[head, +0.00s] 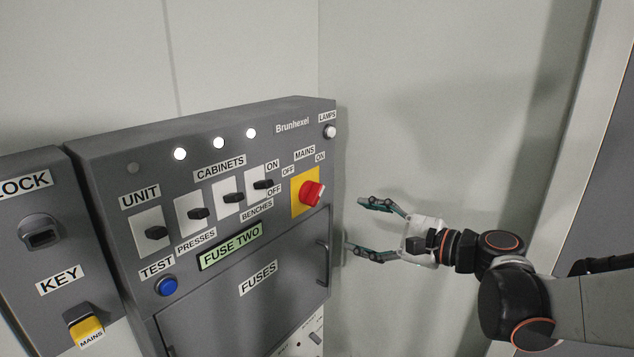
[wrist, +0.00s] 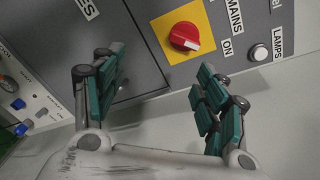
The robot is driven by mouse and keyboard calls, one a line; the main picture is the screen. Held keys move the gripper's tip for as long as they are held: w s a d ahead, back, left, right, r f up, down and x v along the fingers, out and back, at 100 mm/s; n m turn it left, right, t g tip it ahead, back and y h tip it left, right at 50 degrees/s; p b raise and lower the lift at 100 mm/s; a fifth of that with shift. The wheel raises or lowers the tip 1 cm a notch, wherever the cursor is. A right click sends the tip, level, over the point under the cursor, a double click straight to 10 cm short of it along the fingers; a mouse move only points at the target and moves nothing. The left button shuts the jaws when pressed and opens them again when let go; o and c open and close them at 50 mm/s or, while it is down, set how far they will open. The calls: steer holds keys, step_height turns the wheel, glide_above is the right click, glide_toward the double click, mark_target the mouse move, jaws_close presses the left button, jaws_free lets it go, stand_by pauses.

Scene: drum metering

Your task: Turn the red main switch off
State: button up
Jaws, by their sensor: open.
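The red main switch (head: 312,193) is a round rotary knob on a yellow plate (head: 298,204) at the right of the grey panel, under the label MAINS with OFF and ON beside it. In the wrist view the red switch (wrist: 185,37) has a white mark on its side toward the ON label. My gripper (head: 352,223) is open and empty, to the right of the switch and apart from it. In the wrist view its two green-padded fingers (wrist: 160,60) stand spread, with the switch beyond them, between and above the tips.
The fuse door (head: 258,290) with a handle (head: 322,262) lies below the switch. Black switches (head: 198,213), a blue test button (head: 168,286) and a LAMPS button (head: 330,132) are on the panel. A key box (head: 40,190) stands at left. Free room lies right of the panel, before the wall.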

mark_target(319, 196)
steer(key=shift+m+t+y, duration=0.4)
steer(key=shift+m+y, duration=0.2)
steer(key=shift+y, duration=0.1)
steer(key=x, duration=0.4)
steer(key=w+r+b+x, duration=0.1)
steer(key=x, duration=0.4)
steer(key=d+r+b+x, duration=0.1)
steer(key=x, duration=0.4)
steer(key=shift+w, duration=0.15)
steer(key=shift+c, duration=0.3)
steer(key=c, duration=1)
